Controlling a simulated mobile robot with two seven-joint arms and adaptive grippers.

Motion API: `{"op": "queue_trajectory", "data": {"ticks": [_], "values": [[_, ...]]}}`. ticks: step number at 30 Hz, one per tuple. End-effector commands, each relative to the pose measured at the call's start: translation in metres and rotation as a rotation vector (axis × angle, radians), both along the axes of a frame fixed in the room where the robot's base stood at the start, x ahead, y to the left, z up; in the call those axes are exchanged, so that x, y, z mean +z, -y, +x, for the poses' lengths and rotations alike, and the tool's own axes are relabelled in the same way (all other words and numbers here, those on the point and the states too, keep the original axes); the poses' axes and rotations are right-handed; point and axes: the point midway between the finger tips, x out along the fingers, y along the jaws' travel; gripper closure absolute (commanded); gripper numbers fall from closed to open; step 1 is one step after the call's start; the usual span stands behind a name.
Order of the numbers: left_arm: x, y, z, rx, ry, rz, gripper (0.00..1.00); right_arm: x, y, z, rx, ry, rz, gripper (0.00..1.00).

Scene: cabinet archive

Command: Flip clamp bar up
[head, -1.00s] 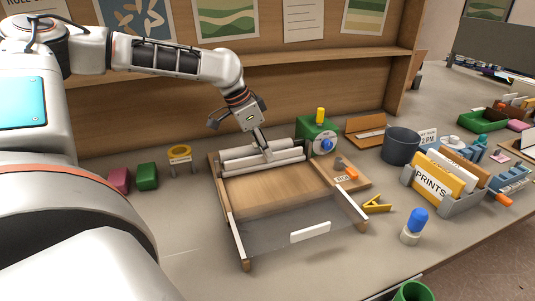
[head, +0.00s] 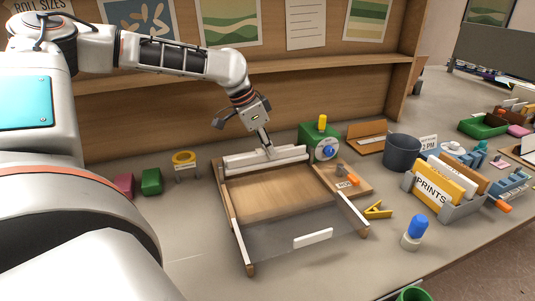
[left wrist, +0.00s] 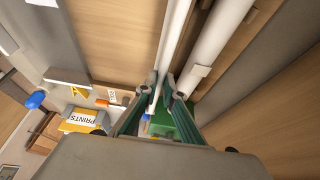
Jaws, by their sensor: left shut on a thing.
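The clamp bar (head: 287,158) is a long white strip across the back of a wooden board (head: 266,188). It lies close in front of a pale roll (head: 238,154). My left gripper (head: 269,153) reaches down from behind and is shut on the bar near its middle. In the left wrist view, the bar (left wrist: 171,42) runs up from between the dark green fingers (left wrist: 161,84), beside the thicker pale roll (left wrist: 222,38). The fingers hide the gripped part of the bar. My right gripper is not in view.
A green box with a blue knob (head: 328,150) stands at the bar's right end. A yellow clip (head: 377,210), blue-topped bottle (head: 413,230) and prints holder (head: 462,207) stand right. Pink and green blocks (head: 151,181) and a yellow ring stand (head: 184,160) are left.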

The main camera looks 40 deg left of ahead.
Motion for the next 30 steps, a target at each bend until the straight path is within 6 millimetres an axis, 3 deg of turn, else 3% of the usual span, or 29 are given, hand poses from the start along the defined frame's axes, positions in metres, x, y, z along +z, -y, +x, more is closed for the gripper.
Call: {"op": "queue_trajectory", "data": {"ticks": [1,9,10,11,12,23,30], "values": [[0.010,0.000,0.001,0.001,0.005,0.002,1.00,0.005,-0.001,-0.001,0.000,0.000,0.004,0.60],[0.008,0.000,0.002,0.000,0.006,0.001,1.00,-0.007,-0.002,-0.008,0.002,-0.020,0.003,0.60],[0.008,0.000,0.002,0.000,0.006,0.001,0.84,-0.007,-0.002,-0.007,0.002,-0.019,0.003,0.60],[0.008,0.000,0.002,0.000,0.007,0.000,0.77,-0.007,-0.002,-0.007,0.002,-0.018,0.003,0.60],[0.008,0.000,0.002,0.000,0.006,0.001,0.75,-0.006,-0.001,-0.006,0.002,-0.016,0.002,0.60],[0.008,0.000,0.000,0.000,0.002,0.000,0.75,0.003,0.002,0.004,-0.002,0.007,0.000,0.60],[0.033,-0.005,-0.008,0.000,0.007,-0.001,0.75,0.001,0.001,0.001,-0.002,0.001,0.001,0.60]]}}
